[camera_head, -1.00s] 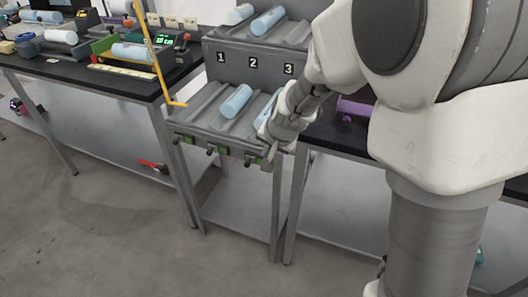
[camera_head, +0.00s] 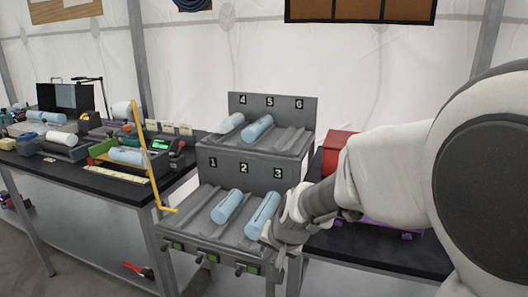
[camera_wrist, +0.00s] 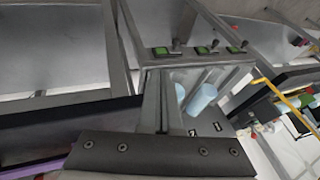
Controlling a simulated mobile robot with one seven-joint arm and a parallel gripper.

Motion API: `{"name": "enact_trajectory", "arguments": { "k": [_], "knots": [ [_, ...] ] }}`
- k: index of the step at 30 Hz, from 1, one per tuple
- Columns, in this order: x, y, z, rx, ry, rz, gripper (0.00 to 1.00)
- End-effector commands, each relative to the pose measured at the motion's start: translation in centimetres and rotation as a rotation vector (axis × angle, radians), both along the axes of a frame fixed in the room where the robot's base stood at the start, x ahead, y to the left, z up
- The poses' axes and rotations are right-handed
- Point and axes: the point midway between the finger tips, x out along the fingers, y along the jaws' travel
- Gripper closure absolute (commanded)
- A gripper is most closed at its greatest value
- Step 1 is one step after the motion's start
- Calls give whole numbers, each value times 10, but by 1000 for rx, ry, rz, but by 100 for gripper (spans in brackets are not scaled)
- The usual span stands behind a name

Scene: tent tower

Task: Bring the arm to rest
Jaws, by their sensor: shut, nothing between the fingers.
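My arm reaches in from the right in the head view. My gripper (camera_head: 281,246) is at the front right of the lower rack tier (camera_head: 183,222), close to a light blue cylinder (camera_head: 263,214) under label 3 and partly covering it. I cannot tell if they touch. In the wrist view my gripper's fingers (camera_wrist: 165,80) are together with nothing held, over the rack. A second blue cylinder (camera_head: 227,207) lies under label 2.
Two more blue cylinders (camera_head: 257,128) lie on the upper tier (camera_head: 293,140). A yellow bent rod (camera_head: 146,145) stands left of the rack. Benches with equipment stand left; a red box (camera_head: 338,150) is behind my arm on the right bench.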

Motion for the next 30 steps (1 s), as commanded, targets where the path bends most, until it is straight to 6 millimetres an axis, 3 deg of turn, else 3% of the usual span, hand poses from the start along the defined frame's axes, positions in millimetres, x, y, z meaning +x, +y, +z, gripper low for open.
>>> {"name": "enact_trajectory", "arguments": {
  "k": [3, 12, 24, 26, 27, 30],
  "knots": [
    [-26, -20, 34, -12, -21, 45, 100],
    [-103, -70, 88, -121, -59, 155, 100],
    [-199, -126, 109, -339, -68, 205, 100],
    [-211, -132, 111, -370, -64, 204, 100],
    [-208, -131, 131, -363, -60, 209, 100],
    [-207, -130, 151, -361, -59, 210, 100]
  ]
}}
